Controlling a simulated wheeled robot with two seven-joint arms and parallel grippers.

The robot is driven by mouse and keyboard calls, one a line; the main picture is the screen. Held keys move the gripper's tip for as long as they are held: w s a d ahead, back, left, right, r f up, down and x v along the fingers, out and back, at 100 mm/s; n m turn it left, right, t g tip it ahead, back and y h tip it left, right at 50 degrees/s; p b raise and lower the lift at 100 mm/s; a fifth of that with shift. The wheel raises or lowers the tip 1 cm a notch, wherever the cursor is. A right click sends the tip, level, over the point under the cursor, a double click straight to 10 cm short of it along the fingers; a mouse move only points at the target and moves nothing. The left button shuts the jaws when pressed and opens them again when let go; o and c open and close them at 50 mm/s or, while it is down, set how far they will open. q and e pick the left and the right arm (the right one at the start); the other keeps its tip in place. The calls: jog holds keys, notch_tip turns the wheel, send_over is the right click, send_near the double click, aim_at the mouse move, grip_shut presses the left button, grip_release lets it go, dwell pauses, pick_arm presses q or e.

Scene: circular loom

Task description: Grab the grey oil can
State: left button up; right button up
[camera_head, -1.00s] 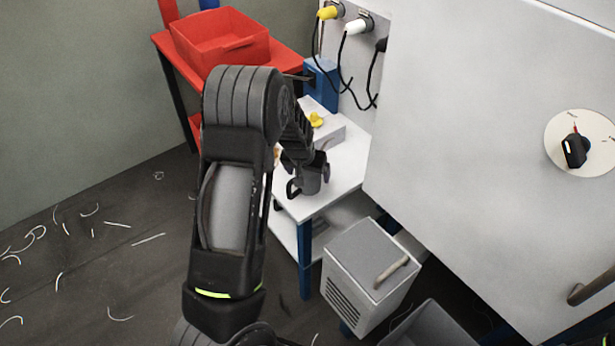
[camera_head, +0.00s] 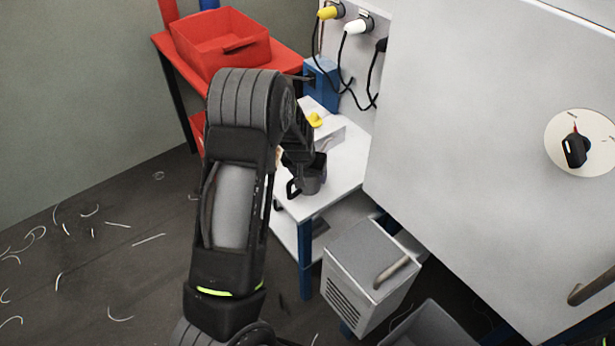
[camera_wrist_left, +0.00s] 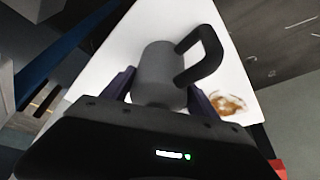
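The grey oil can (camera_head: 313,180) stands on the white side table, with its dark handle toward the left in the head view. In the left wrist view the grey can (camera_wrist_left: 160,72) lies between the fingers of my left gripper (camera_wrist_left: 158,88), its dark handle to the right. The fingers are apart, one on each side of the can; a narrow gap seems to show, but contact is hard to judge. In the head view my left gripper (camera_head: 306,165) comes down at the can, partly hidden by my arm. My right gripper is not in view.
The white table (camera_head: 342,178) carries a light box with a yellow item (camera_head: 315,120) behind the can. A brown stain (camera_wrist_left: 228,104) lies near the can. A red bin (camera_head: 220,45) stands behind my arm. A large grey cabinet (camera_head: 480,130) borders the right side.

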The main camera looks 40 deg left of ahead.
pick_arm(q)
jog(key=c, duration=1.3)
jog(key=shift+c, duration=0.2)
jog(key=shift+r, duration=0.1)
notch_tip(320, 180, up, 10)
jog(key=shift+p, duration=0.3)
